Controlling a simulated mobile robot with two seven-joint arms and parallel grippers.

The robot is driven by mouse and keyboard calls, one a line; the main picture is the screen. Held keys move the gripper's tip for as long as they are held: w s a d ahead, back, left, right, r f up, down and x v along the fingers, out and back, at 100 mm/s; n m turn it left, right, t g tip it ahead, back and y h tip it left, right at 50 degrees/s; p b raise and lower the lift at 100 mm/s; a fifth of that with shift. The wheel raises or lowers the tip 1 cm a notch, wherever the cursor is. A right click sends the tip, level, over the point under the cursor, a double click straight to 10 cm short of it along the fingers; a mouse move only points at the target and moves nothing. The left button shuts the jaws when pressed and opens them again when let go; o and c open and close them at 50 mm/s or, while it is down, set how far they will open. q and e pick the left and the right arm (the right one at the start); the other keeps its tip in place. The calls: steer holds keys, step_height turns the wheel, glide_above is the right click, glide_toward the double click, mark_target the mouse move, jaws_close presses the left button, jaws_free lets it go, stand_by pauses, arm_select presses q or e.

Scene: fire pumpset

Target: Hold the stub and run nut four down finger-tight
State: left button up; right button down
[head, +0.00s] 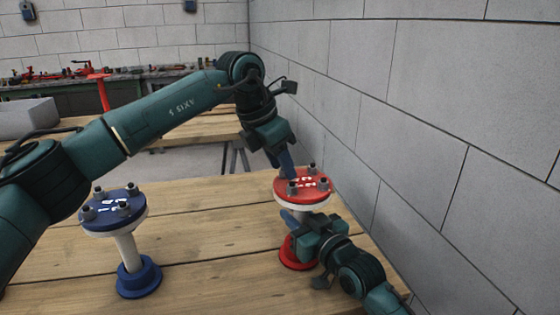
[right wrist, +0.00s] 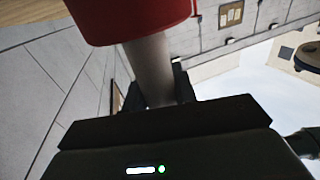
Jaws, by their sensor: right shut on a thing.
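The red-flanged stub (head: 317,196) stands upright on its red base (head: 296,255) near the right end of the wooden bench. Several grey nuts on bolts sit around its top, including a near-left one (head: 292,188). My left gripper (head: 289,172) points down over the left part of the red flange, its tip close above that nut; contact and jaw opening are unclear. My right gripper (head: 300,219) is below the flange.
A second stub with a blue flange (head: 112,212) and several nuts stands at the left on the bench (head: 215,255). The block wall (head: 430,120) rises close on the right. A back bench (head: 150,78) holds red fittings. The bench between the stubs is clear.

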arm_select(q)
steer(key=v, duration=1.2)
steer(key=shift+r, duration=0.1)
steer(key=shift+d, duration=0.1)
arm_select(e)
steer(key=c, duration=1)
jaws_free()
steer(key=shift+c, duration=0.2)
